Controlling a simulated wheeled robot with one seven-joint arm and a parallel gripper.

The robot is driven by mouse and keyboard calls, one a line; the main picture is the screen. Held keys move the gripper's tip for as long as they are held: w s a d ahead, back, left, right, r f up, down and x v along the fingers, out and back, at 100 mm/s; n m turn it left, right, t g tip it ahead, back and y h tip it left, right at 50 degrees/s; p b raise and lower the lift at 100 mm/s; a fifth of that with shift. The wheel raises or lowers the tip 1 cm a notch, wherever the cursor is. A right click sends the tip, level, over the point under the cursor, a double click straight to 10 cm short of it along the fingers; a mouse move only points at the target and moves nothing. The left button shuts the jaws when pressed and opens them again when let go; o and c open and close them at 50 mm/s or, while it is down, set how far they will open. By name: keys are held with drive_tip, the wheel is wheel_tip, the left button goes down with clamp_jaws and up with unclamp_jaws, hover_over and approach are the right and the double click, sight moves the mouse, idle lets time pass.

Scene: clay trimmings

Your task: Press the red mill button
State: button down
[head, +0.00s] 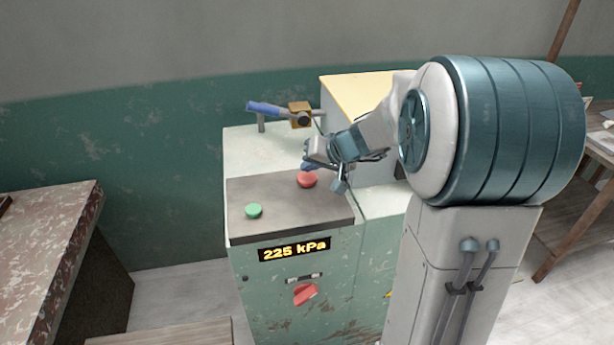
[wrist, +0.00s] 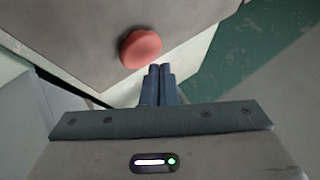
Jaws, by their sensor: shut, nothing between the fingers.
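The red mill button (head: 307,180) is a round knob on the dark top plate (head: 285,213) of a pale green cabinet, near the plate's back right. It also shows in the wrist view (wrist: 141,48), just beyond and a little left of the fingertips. My gripper (head: 308,166) is above and right behind the button in the head view. Its two fingers are together and empty in the wrist view (wrist: 160,70). I cannot tell whether the fingertips touch the button.
A green button (head: 254,211) is at the plate's front left. The cabinet front has a display reading 225 kPa (head: 294,249) and a red knob (head: 305,294). A blue-handled lever with a yellow block (head: 301,114) stands behind. A worn table (head: 45,240) is at left.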

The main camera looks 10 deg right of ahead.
sight(310, 179)
drive_tip(key=shift+r+p, duration=1.4)
drive_tip(key=shift+r, duration=1.15)
drive_tip(key=shift+f, duration=0.1)
drive_tip(key=s+f+n+g+h, duration=0.1)
drive_tip(key=s+g+h, duration=0.3)
drive_tip(key=s, duration=2.2)
drive_tip(key=shift+s+a+f+n+h, duration=0.35)
drive_tip(key=shift+f+h, duration=0.25)
drive_tip(key=shift+h, duration=0.1)
